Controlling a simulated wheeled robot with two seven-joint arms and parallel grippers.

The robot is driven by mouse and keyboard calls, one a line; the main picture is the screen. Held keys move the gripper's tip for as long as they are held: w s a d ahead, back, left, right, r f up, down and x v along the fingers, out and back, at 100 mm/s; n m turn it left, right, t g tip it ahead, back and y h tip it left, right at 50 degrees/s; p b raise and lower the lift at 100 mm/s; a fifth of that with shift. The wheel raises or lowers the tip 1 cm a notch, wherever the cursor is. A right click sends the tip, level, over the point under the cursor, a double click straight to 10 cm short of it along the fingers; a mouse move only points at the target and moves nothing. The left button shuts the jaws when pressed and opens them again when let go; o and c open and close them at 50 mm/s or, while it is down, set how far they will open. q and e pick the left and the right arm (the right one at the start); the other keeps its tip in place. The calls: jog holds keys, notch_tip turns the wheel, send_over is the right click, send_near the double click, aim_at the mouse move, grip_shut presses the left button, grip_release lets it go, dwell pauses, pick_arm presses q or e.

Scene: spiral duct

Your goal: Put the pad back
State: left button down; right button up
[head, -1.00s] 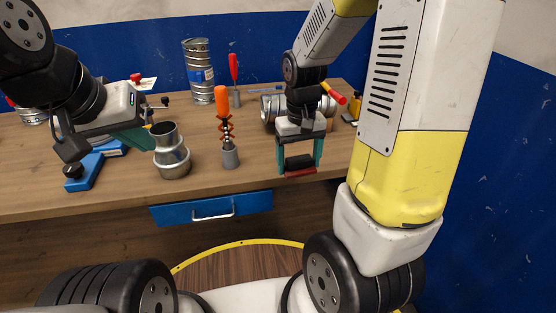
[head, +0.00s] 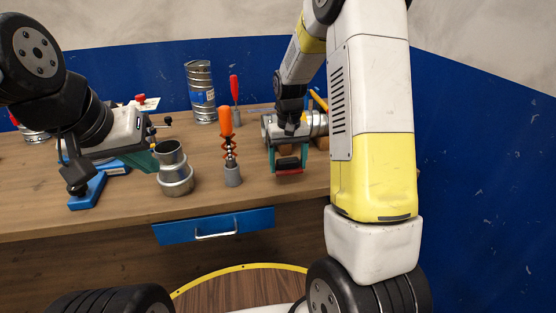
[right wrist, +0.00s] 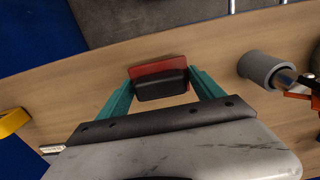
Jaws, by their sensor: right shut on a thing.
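The pad, a black block with a red face, shows in the head view (head: 288,164) and in the right wrist view (right wrist: 160,84). My right gripper (head: 288,160) is shut on it, with a teal finger at either end, and its red face points away from the palm. The pad appears held above the right part of the bench. My left gripper (head: 143,158) is at the left, its teal fingers beside the grey metal duct reducer (head: 175,172). I cannot tell whether it grips the reducer, since the fingertips are partly hidden.
An orange-handled tool stands in a grey holder (head: 233,175) left of the pad. A red-handled tool (head: 234,88) and a spiral duct (head: 201,90) stand behind. Another duct (head: 317,123) lies behind my right gripper. A blue drawer (head: 170,233) is under the bench front.

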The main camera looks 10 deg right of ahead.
aim_at(287, 170)
jog(key=shift+w, duration=0.4)
jog(key=shift+f, duration=1.8)
jog(key=shift+f, duration=0.1)
jog(key=o, duration=1.4)
jog(key=shift+o, duration=0.2)
